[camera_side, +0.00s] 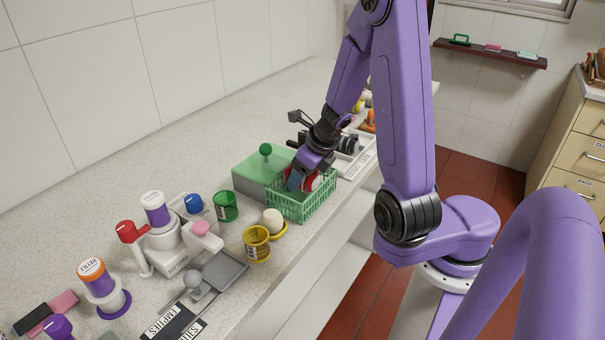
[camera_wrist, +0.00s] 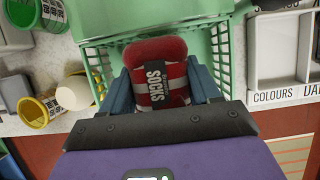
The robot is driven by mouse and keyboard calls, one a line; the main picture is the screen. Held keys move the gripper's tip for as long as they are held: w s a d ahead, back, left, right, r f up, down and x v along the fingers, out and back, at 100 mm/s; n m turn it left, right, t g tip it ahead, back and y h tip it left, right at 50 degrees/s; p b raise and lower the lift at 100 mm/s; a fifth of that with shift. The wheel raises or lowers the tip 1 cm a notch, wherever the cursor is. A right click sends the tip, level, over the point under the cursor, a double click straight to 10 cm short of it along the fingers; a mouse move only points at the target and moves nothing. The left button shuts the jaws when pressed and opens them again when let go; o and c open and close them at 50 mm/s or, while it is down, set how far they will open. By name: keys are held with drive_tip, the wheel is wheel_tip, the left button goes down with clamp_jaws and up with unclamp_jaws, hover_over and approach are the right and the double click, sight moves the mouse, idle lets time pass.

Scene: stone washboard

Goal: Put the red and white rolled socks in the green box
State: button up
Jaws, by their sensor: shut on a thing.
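The red and white rolled socks (camera_wrist: 158,86) carry a black band lettered SOCKS. My gripper (camera_wrist: 160,95) is shut on them, one blue finger on each side. In the side view the gripper (camera_side: 303,180) points down at the green box (camera_side: 303,208), a slatted basket, and the socks (camera_side: 315,181) show at its rim. In the wrist view the socks are over the box's opening, between its slatted side walls (camera_wrist: 221,60). How far they sit below the rim I cannot tell. The box's floor is mostly hidden.
A green block with a round knob (camera_side: 262,172) stands behind the box. A yellow cup (camera_side: 257,243), a green cup (camera_side: 225,206) and a pale ball on a yellow dish (camera_side: 273,222) stand to its left. A white compartment tray (camera_wrist: 280,50) is close on the right.

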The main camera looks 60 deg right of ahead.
drive_tip(key=shift+f, duration=0.35)
drive_tip(key=shift+f, duration=0.25)
drive_tip(key=o, duration=1.2)
drive_tip(key=shift+c, duration=0.2)
drive_tip(key=shift+r, duration=0.1)
